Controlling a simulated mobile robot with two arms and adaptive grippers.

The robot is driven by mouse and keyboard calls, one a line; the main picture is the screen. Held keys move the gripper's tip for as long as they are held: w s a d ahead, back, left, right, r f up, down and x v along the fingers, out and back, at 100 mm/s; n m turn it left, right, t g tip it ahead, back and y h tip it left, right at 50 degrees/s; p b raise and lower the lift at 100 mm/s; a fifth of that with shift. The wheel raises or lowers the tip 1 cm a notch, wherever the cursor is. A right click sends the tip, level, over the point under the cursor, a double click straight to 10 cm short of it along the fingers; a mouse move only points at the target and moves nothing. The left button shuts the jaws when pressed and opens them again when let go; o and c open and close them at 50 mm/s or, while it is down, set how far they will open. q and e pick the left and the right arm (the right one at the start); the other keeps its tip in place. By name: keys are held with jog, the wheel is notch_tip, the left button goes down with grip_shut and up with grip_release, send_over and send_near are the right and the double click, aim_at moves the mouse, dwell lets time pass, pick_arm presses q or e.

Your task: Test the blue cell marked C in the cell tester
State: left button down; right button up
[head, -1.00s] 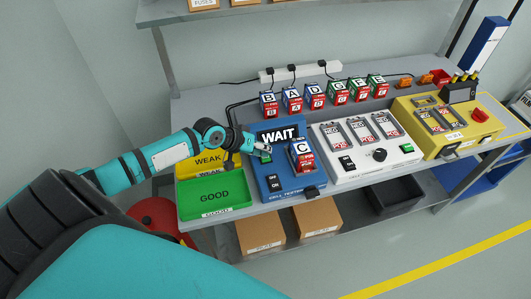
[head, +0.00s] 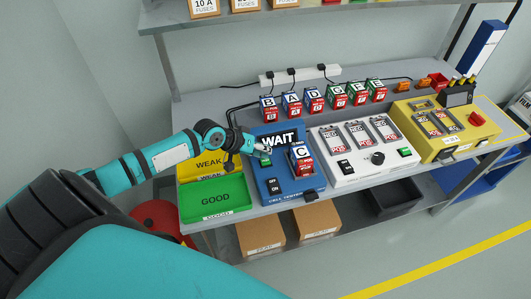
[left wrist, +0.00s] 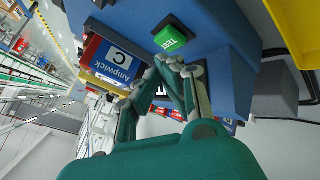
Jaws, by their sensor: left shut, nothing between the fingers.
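The blue cell marked C (head: 301,159) sits upright in the bay of the blue cell tester (head: 308,195). The tester's display (head: 277,139) reads WAIT. My left gripper (head: 266,150) is shut and empty, at the tester's green TEST button (head: 266,162). In the left wrist view the closed fingertips (left wrist: 170,64) are just beside the green TEST button (left wrist: 173,34); I cannot tell whether they touch it. My right gripper is out of view.
Several other cells stand in a row behind the testers (head: 340,96). A yellow WEAK tray (head: 187,172) and a green GOOD tray (head: 190,207) lie left of the tester. A white charger (head: 345,170) and a yellow unit (head: 455,145) stand to the right.

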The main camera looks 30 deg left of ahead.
pick_arm(q)
notch_tip(320, 180, up, 5)
jog(key=p, duration=0.5)
dwell(0.5)
dwell(0.4)
